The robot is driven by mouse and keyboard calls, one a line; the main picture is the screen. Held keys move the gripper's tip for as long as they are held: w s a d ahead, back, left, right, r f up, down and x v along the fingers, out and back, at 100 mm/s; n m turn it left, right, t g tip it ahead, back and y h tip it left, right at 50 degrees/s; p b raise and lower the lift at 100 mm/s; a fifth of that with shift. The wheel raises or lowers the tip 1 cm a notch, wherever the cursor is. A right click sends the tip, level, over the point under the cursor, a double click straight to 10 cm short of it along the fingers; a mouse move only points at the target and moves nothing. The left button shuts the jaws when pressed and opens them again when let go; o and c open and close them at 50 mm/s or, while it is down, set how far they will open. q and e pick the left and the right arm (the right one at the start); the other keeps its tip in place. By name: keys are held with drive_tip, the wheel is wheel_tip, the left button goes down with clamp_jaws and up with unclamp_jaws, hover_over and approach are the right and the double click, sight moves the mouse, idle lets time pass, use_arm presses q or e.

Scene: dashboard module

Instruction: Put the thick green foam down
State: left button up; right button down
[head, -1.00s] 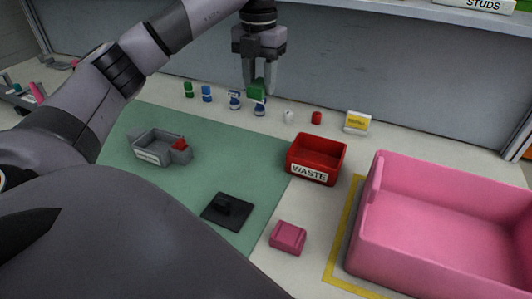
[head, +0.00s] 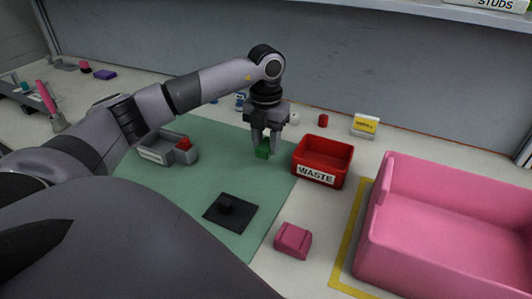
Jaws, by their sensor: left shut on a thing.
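The green foam (head: 263,151) is a small block between the fingers of my left gripper (head: 265,145), which points straight down and is shut on it. The foam is at or just above the green mat (head: 185,205), near the mat's right edge and left of the red waste bin (head: 322,161). I cannot tell whether it touches the mat. My right gripper is not in view.
A grey tray (head: 160,148) with a red piece stands on the mat to the left. A black plate (head: 230,211) lies at the mat's front. A pink block (head: 293,240) and a large pink bin (head: 450,235) stand to the right. A yellow-and-white box (head: 365,125) is behind the waste bin.

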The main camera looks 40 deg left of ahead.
sight(266, 155)
use_arm(q)
drive_tip(key=shift+f, duration=2)
drive_tip(key=shift+f, duration=0.15)
drive_tip(key=o, duration=1)
wheel_tip(266, 155, up, 12)
drive_tip(key=shift+r, duration=0.25)
drive_tip(key=shift+s+f, duration=0.1)
